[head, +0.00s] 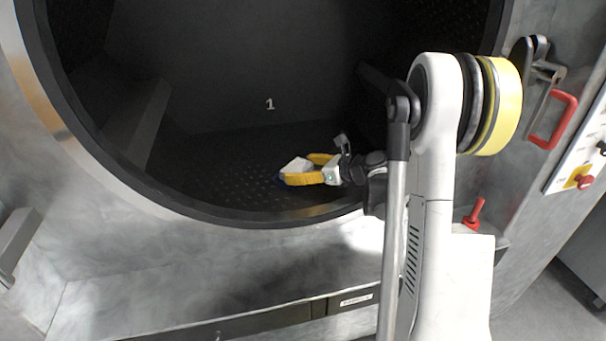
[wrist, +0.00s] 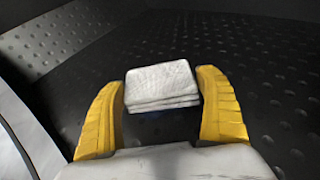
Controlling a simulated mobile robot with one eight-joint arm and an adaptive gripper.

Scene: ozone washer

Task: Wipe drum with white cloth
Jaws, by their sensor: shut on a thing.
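The dark drum (head: 215,150) of the washer fills the upper left of the head view, with a dimpled inner wall and a white "1" at its back. My gripper (head: 297,172) is inside the drum opening, low and right of centre. Its yellow fingers are shut on a folded white cloth (head: 297,165). In the wrist view the cloth (wrist: 161,84) is a stacked pad between the two fingers (wrist: 160,105), over the dimpled drum floor (wrist: 265,80). Whether the cloth touches the drum surface I cannot tell.
The metal rim (head: 180,205) of the opening curves below and left of my gripper. A red handle (head: 556,120) and a panel with a red button (head: 585,181) are at the right. A red lever (head: 475,213) sticks up below. The drum's middle is free.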

